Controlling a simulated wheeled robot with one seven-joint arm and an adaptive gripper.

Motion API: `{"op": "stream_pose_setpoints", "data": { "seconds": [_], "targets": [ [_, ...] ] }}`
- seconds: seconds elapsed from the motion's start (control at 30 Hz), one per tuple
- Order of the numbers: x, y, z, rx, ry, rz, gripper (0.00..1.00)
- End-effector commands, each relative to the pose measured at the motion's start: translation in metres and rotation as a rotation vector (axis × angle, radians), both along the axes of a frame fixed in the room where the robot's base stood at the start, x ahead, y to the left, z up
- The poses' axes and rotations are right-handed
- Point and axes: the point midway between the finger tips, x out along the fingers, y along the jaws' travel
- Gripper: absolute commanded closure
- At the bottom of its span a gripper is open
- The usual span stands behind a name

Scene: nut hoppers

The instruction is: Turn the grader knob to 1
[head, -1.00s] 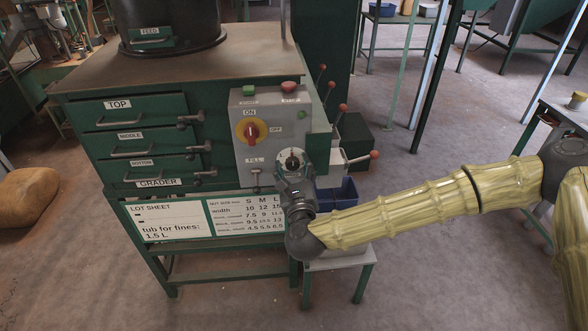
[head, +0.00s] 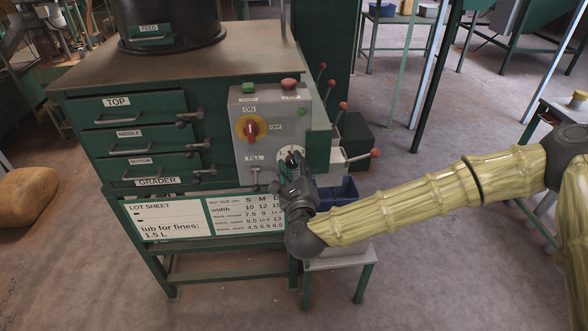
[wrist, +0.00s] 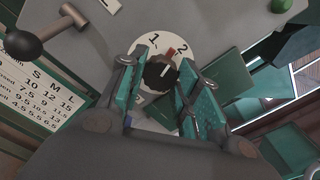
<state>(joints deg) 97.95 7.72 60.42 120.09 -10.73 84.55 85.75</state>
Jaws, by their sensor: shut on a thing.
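The grader knob (wrist: 161,74) is black with a white line, on a white round dial (wrist: 141,48) that also shows in the head view (head: 285,157). The dial's figures 1 and 2 are readable in the wrist view. A red pointer lies between them, and the white line slants up toward it. My gripper (wrist: 162,88) has its two teal-padded fingers on either side of the knob and is shut on it. In the head view my gripper (head: 293,172) covers the dial's lower part.
On the same grey panel (head: 239,103) sit a yellow-and-red ON/OFF switch (head: 250,128), green and red buttons and a FILL lever (head: 256,178). Red-knobbed levers (head: 342,106) stand to the right. A blue tub (head: 338,191) is below. The lot sheet (head: 165,218) hangs at lower left.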

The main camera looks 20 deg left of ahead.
Motion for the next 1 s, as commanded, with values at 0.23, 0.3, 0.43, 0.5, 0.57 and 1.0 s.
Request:
{"op": "stream_pose_setpoints", "data": {
  "seconds": [0.23,0.3,0.43,0.5,0.57,1.0],
  "targets": [
    [0.0004,-0.0001,-0.0002,-0.206,-0.114,-0.001,0.91],
    [0.0003,0.0,0.0001,-0.262,-0.146,-0.001,0.91],
    [0.0006,-0.0003,0.0001,-0.364,-0.199,-0.002,0.91],
    [0.0006,-0.0003,0.0004,-0.413,-0.226,-0.001,0.91],
    [0.0005,-0.0002,0.0,-0.453,-0.248,-0.001,0.91],
    [0.0006,-0.0005,0.0001,-0.627,-0.34,-0.001,0.91]
  ]
}}
